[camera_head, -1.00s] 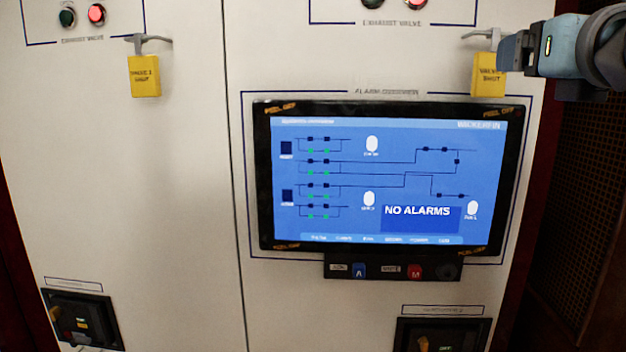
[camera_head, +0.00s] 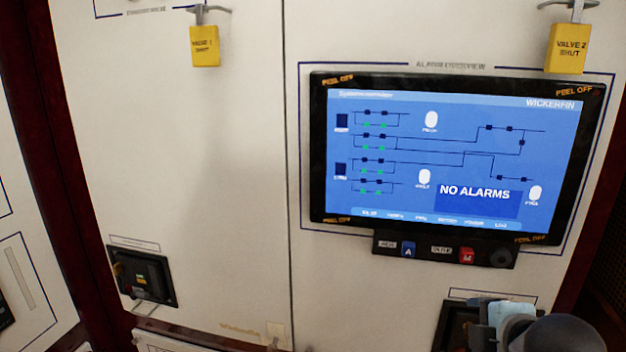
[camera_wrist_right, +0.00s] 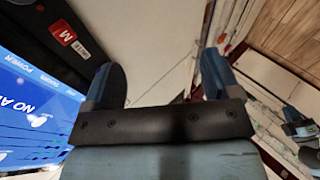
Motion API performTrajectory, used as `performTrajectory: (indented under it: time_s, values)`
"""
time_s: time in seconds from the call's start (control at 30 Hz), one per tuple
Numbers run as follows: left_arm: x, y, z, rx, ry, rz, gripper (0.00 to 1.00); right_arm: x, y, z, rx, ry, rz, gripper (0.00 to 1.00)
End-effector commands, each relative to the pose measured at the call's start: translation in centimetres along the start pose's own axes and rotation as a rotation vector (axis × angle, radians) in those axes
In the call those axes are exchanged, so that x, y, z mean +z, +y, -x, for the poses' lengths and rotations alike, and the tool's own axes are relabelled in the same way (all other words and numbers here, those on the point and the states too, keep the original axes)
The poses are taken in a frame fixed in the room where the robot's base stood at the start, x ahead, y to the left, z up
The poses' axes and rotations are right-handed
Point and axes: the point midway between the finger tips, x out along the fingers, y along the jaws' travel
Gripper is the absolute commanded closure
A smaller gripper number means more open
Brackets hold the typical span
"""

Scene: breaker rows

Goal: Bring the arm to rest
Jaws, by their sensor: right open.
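My right arm's end with its gripper shows at the bottom right of the head view, in front of the lower right breaker panel (camera_head: 456,318). In the right wrist view my right gripper (camera_wrist_right: 162,85) is open, its two fingers apart with nothing between them. The blue alarm screen (camera_head: 445,155) reads NO ALARMS; part of it also shows at the left of the wrist view (camera_wrist_right: 30,110). My left gripper is not in view.
Yellow tags (camera_head: 205,46) and (camera_head: 568,48), the right one reading VALVE 2 SHUT, hang from grey handles. A button strip (camera_head: 445,250) sits under the screen. A black breaker unit (camera_head: 142,277) is at lower left. The white panel between is clear.

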Motion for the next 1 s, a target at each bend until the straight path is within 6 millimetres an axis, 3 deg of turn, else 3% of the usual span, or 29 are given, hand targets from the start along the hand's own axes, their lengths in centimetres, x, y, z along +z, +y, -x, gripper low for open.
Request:
performTrajectory:
  time_s: [0.03,0.3,0.5,0.77,1.0]
  values:
    - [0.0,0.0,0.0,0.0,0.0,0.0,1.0,0.1,-3.1,-0.8,-0.055,0.001,-0.103,0.18]
    - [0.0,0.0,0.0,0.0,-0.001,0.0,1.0,1.4,-16.9,-1.7,-0.272,-0.107,-0.674,0.18]
    - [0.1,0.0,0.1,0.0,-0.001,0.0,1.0,2.5,-24.5,-0.3,-0.367,-0.24,-0.987,0.18]
    - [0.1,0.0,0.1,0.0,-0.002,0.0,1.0,3.6,-31.6,2.2,-0.43,-0.417,-1.271,0.18]
    - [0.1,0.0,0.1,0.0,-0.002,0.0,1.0,2.3,-33.2,-3.2,-0.332,-0.248,-1.29,0.18]
